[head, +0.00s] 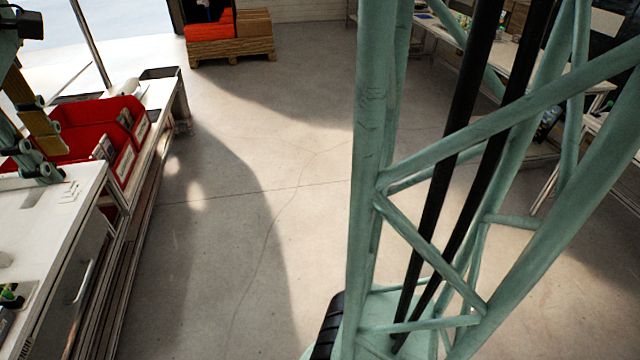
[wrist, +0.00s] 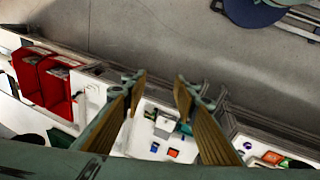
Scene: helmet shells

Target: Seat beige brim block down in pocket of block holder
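My gripper (wrist: 160,80) is open in the wrist view, with its two ribbed tan fingers apart and nothing between the tips. Part of it also shows at the left edge of the head view (head: 42,150), above the white bench. Below and beyond the fingers, a small grey-white block (wrist: 164,126) stands on the bench with a teal piece (wrist: 185,128) beside it. An orange-red piece (wrist: 172,153) and a blue piece (wrist: 154,147) lie nearer. I cannot tell which piece is the beige brim block or the block holder; the fingers hide part of the bench.
Red bins (head: 118,130) stand on the white bench (head: 75,200), and show at left in the wrist view (wrist: 45,82). Coloured pieces (wrist: 272,158) lie at lower right there. The floor (head: 250,190) beside the bench is clear. A pallet (head: 230,47) stands farther back.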

